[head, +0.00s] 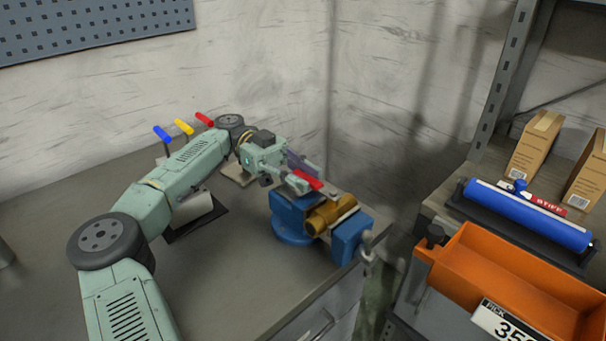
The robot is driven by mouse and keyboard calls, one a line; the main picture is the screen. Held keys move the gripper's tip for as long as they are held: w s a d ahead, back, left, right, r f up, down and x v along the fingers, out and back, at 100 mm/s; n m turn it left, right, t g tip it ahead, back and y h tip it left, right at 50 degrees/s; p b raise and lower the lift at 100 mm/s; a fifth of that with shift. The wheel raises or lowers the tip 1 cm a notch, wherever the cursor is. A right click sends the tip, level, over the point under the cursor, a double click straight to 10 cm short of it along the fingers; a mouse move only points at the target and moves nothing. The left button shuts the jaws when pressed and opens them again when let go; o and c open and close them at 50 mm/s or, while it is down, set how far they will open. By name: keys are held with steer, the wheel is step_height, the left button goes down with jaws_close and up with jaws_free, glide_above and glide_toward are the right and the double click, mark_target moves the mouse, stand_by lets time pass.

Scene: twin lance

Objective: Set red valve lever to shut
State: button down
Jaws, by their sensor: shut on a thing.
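A brass valve (325,214) is clamped in a blue vise (292,225) near the bench's right edge. A red valve lever (308,180) shows just above the valve, slanting from upper left to lower right in the picture. It looks roughly crosswise to the brass body, but its exact angle is hard to tell. My gripper (303,170) reaches in from the left and is shut on the red lever. The fingers partly hide the lever and its joint with the valve.
Blue (162,133), yellow (184,127) and red (204,119) handles stand behind my arm. An orange bin (450,262), a blue roller (525,214) and cardboard boxes (536,145) sit on the right shelf. The wall is close behind; the bench front is clear.

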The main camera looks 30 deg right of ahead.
mark_target(304, 174)
steer(key=shift+d+y, duration=0.15)
steer(key=shift+y, duration=0.15)
steer(key=c, duration=1.5)
jaws_free()
step_height(304, 174, up, 10)
steer(key=shift+r, duration=0.1)
